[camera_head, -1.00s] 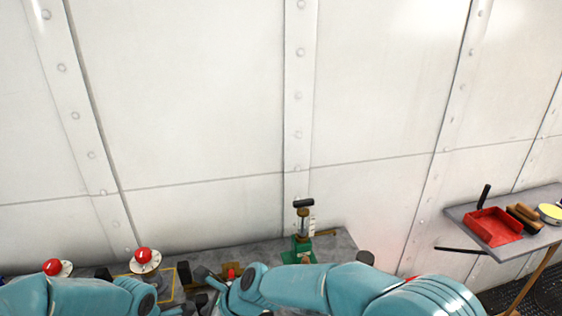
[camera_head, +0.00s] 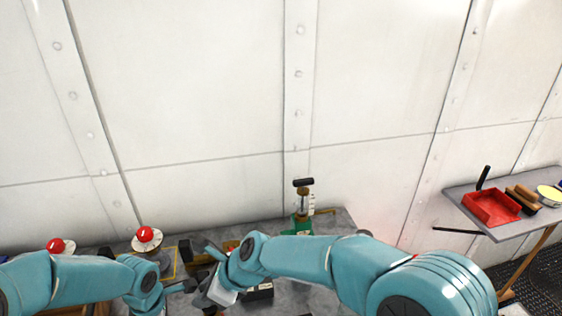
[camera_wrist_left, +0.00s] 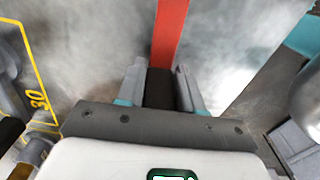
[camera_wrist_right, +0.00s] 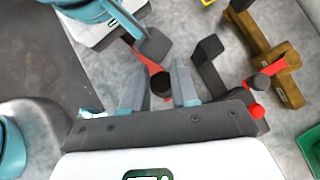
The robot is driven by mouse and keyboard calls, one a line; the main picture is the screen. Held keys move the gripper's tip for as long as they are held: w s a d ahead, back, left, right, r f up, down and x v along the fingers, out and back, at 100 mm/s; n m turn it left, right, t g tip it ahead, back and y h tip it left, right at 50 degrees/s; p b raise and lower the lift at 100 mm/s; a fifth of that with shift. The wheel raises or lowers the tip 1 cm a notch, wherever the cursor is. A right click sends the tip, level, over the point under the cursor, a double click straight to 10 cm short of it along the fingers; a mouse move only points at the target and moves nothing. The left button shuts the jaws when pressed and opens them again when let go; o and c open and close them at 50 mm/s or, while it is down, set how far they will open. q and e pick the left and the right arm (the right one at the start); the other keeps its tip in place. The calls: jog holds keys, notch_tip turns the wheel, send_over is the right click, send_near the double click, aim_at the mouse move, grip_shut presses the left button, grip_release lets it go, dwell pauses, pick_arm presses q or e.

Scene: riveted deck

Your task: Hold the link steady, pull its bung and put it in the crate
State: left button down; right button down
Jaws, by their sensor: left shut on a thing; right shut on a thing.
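The link is a red bar; in the left wrist view (camera_wrist_left: 170,35) its dark end lies between the fingers of my left gripper (camera_wrist_left: 160,90), which is shut on it. In the right wrist view the red link (camera_wrist_right: 147,60) runs from my left gripper's dark fingers down to a dark round bung (camera_wrist_right: 161,84). My right gripper (camera_wrist_right: 160,92) has its fingers on either side of this bung and is shut on it. In the head view my right gripper (camera_head: 212,290) is close beside my left gripper (camera_head: 182,287). I cannot make out the crate for certain.
A brass bracket (camera_wrist_right: 265,48) with red, dark-capped parts stands right of my right gripper. A green-based press (camera_head: 303,215) stands at the bench's back. Red knobs (camera_head: 146,236) are at left. A red tray (camera_head: 491,207) lies on a side shelf.

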jog(key=shift+r, duration=1.45)
jog(key=shift+r, duration=0.1)
pick_arm(q)
jog(key=c, duration=0.6)
grip_release()
jog(key=shift+c, duration=0.2)
pick_arm(e)
jog(key=shift+a, duration=0.1)
jog(key=shift+r, duration=0.1)
pick_arm(q)
notch_tip(320, 180, up, 12)
jog(key=shift+r, duration=0.1)
pick_arm(e)
jog(key=shift+f, duration=0.2)
